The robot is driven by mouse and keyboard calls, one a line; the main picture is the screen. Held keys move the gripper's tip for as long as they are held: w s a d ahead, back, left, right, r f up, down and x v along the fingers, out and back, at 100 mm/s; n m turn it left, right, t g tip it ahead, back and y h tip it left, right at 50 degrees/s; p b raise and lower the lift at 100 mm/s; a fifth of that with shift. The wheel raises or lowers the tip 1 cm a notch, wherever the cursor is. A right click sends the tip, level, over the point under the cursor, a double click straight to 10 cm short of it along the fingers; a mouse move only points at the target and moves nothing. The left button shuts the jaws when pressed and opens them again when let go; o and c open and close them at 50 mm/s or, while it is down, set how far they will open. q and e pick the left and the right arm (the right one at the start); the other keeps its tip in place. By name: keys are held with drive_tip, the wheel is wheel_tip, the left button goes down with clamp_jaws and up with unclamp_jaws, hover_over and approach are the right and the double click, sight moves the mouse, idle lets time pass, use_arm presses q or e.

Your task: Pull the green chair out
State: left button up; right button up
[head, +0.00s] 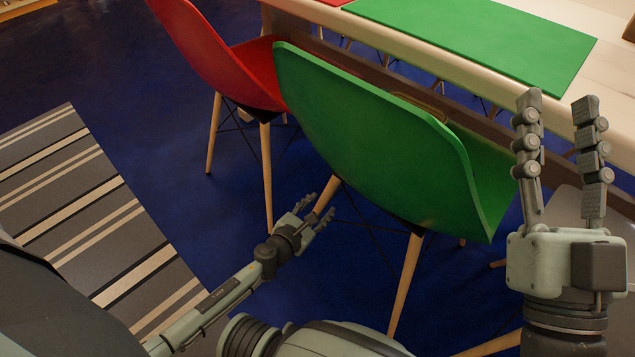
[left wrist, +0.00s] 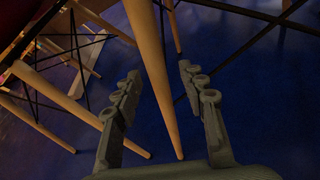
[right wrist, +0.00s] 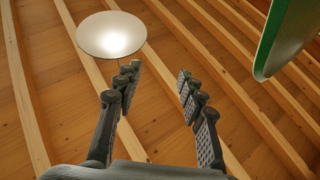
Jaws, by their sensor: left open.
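The green chair (head: 375,140) stands at the table with its back toward me and its seat partly under the table edge. It has wooden legs. My left gripper (head: 312,211) is low, open, beside the chair's left rear leg (head: 327,194). In the left wrist view a wooden leg (left wrist: 152,75) shows between the open fingers (left wrist: 155,85); I cannot tell if they touch it. My right gripper (head: 558,150) is raised, open and empty, right of the chair, fingers pointing up. The chair's edge (right wrist: 283,35) shows at the top right of the right wrist view.
A red chair (head: 225,60) stands close on the left. The wooden table (head: 445,68) with a green mat (head: 480,35) lies behind the green chair. A grey chair (head: 565,215) is partly visible at right. A striped rug (head: 95,215) and blue floor (head: 165,120) lie left.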

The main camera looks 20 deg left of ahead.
use_arm(q)
drive_tip(key=shift+w+a, duration=0.25)
drive_tip(key=shift+w, duration=0.2)
drive_tip(key=shift+r, duration=0.1)
use_arm(e)
drive_tip(key=shift+w+a, duration=0.15)
drive_tip(key=shift+w, duration=0.15)
use_arm(q)
drive_tip(key=shift+s, duration=0.1)
drive_tip(key=shift+w+f, duration=0.2)
drive_tip(key=shift+w, duration=0.15)
drive_tip(key=b+x, duration=0.2)
drive_tip(key=x, duration=0.5)
use_arm(e)
drive_tip(key=shift+s+d+r+t+y, duration=0.2)
drive_tip(key=shift+s+d+r+t, duration=0.25)
drive_tip(key=shift+s+r+t, duration=0.35)
drive_tip(key=shift+s+d+r+t+y, duration=0.2)
drive_tip(key=shift+s+d+r+t, duration=0.3)
drive_tip(key=shift+r+t, duration=0.45)
use_arm(q)
drive_tip(key=shift+c, duration=0.5)
use_arm(e)
drive_tip(key=shift+a, duration=0.1)
use_arm(q)
clamp_jaws()
